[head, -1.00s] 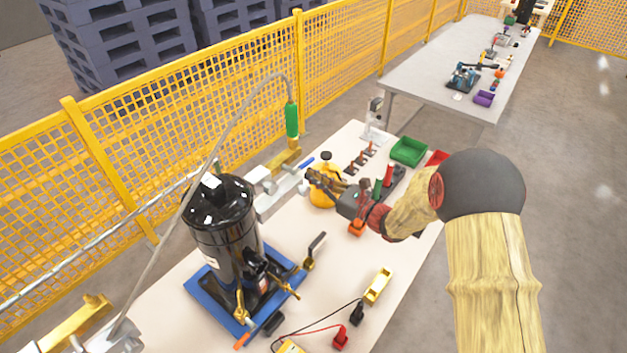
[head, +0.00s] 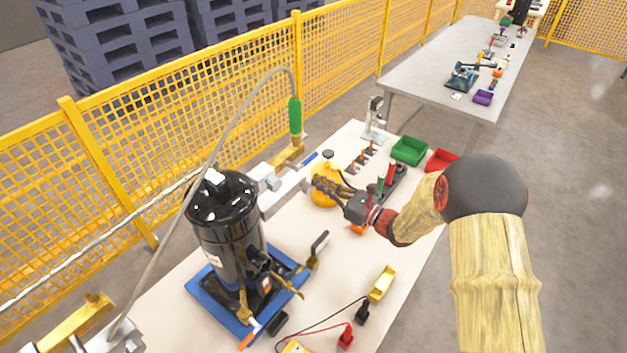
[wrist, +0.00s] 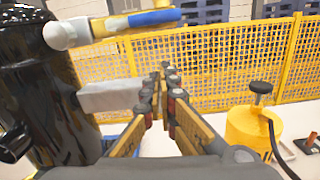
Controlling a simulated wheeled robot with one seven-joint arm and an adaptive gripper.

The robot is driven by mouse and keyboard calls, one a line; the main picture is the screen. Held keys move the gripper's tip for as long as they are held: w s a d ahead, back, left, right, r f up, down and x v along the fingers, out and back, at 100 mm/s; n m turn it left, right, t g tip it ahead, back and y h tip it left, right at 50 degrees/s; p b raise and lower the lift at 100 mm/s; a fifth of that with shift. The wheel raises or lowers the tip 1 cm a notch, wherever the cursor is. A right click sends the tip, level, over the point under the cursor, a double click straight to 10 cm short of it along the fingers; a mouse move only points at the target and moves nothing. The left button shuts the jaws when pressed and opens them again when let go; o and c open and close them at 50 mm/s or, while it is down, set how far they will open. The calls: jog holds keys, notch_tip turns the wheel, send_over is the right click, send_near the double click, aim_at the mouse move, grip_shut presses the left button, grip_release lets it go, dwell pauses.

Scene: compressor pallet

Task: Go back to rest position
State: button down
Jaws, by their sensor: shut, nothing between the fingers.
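My gripper (head: 320,184) is at the end of my arm, which reaches in from the right over the table. In the wrist view my gripper (wrist: 164,72) is shut, its fingertips together with nothing between them. In the head view its fingers are in front of the yellow round container (head: 327,195) and partly cover it. In the wrist view the yellow container (wrist: 247,128) is to the right of the fingers, apart from them, with a black knob on top. The black compressor (head: 225,225) stands upright on a blue base (head: 207,296), left of my gripper.
A green bin (head: 409,150) and a red bin (head: 441,160) are at the table's far right. Yellow mesh fence (head: 130,150) runs behind.

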jog(key=p+v, duration=0.1)
jog(key=v, duration=0.8)
jog(key=shift+s+d+r, duration=0.2)
jog(key=shift+d+r, duration=0.05)
jog(key=shift+d, duration=0.05)
